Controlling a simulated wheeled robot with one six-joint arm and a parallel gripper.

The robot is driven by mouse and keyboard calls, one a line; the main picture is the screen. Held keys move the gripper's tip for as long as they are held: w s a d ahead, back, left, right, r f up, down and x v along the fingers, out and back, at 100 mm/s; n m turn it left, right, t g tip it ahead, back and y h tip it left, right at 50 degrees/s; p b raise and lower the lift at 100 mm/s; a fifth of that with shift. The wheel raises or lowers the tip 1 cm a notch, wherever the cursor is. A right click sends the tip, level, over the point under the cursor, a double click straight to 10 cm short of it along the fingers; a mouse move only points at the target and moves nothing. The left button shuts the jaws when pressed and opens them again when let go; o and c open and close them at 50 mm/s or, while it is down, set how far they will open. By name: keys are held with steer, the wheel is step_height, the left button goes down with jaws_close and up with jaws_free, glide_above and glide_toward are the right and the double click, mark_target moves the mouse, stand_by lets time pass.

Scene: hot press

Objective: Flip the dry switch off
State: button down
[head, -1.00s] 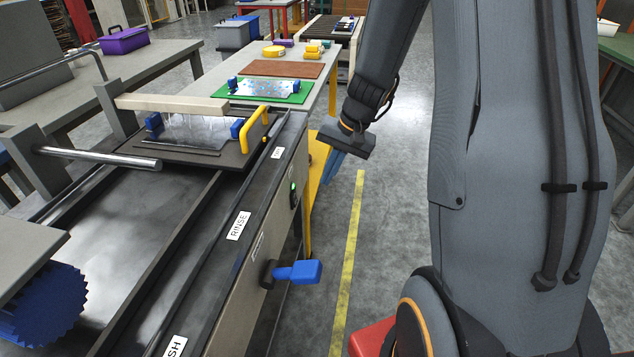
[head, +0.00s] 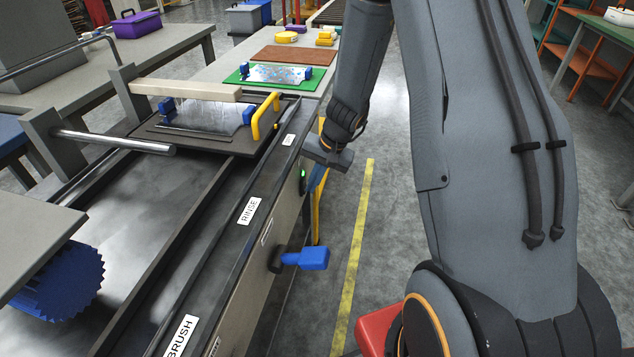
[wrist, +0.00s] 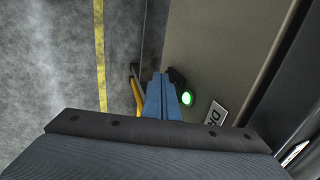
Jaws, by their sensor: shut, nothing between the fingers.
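The dry switch (head: 303,175) is a small dark switch with a lit green light on the front panel of the machine. In the wrist view the glowing switch (wrist: 187,98) is just right of my fingertips, near a white label starting "DR" (wrist: 216,113). My gripper (head: 318,180) has blue fingers and is right beside the panel at the switch. In the wrist view the fingers of my gripper (wrist: 161,88) are together with nothing between them. They partly cover the dark switch body, and I cannot tell whether they touch it.
A blue-handled lever (head: 305,257) sticks out of the panel nearer to me. A yellow handle (head: 266,116) is on the plate carriage above. A yellow floor line (head: 355,245) runs along the clear floor right of the machine.

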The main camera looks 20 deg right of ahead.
steer(key=shift+w+a+f+b, duration=0.1)
steer(key=shift+a+f+b, duration=0.05)
steer(key=shift+b, duration=0.15)
steer(key=shift+r, duration=0.2)
